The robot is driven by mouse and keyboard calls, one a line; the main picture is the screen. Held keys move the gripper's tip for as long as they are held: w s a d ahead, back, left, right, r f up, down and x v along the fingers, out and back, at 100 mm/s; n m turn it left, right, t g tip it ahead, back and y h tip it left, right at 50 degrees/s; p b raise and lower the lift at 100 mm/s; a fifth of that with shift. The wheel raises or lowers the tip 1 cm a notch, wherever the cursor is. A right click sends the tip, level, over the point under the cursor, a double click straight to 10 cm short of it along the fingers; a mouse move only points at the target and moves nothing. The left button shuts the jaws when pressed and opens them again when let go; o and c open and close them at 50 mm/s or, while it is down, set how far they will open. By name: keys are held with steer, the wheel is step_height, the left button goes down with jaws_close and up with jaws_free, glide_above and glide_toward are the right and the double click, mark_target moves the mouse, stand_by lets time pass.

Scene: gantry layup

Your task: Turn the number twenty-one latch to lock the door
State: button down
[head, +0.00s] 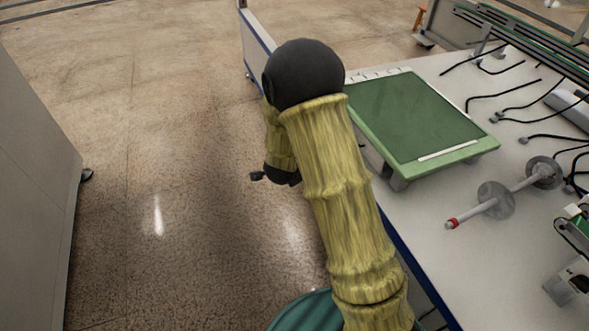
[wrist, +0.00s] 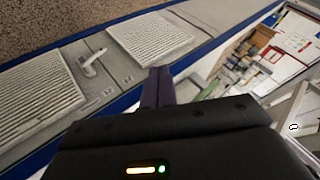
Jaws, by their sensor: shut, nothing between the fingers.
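In the wrist view, a small white latch handle (wrist: 91,62) sits on a grey door panel (wrist: 72,52) between two louvred vents. It lies at a slant, and small number labels (wrist: 107,92) near it are too small to read. My gripper (wrist: 158,72) is shut and empty, with its dark fingers side by side at the lower edge of the right vent, right of the latch and apart from it. In the head view, my gripper (head: 257,176) shows as a small dark tip left of my arm, over the floor. No latch shows in the head view.
Louvred vents (wrist: 150,39) flank the latch, and blue trim edges the panel. Open shelving with boxes (wrist: 272,55) is at the right in the wrist view. The head view shows a white workbench (head: 425,215) with a green-framed board (head: 415,115), and open floor (head: 150,150) left of my arm.

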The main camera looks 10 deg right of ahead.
steer(key=s+d+r+n+g+y, duration=0.1)
steer(key=s+r+n+g, duration=0.1)
steer(key=s, duration=0.6)
steer(key=s+d+r+n+g+y, duration=0.1)
steer(key=s+d+r+n+g, duration=0.1)
steer(key=s+r+n, duration=0.3)
steer(key=s+d+r+n+g, duration=0.1)
steer(key=s+r+n+g, duration=0.1)
steer(key=s+n, duration=0.5)
steer(key=s+r, duration=0.1)
steer(key=s, duration=0.3)
steer(key=shift+d+r+y, duration=0.2)
steer(key=shift+r+y, duration=0.2)
steer(key=shift+d, duration=0.1)
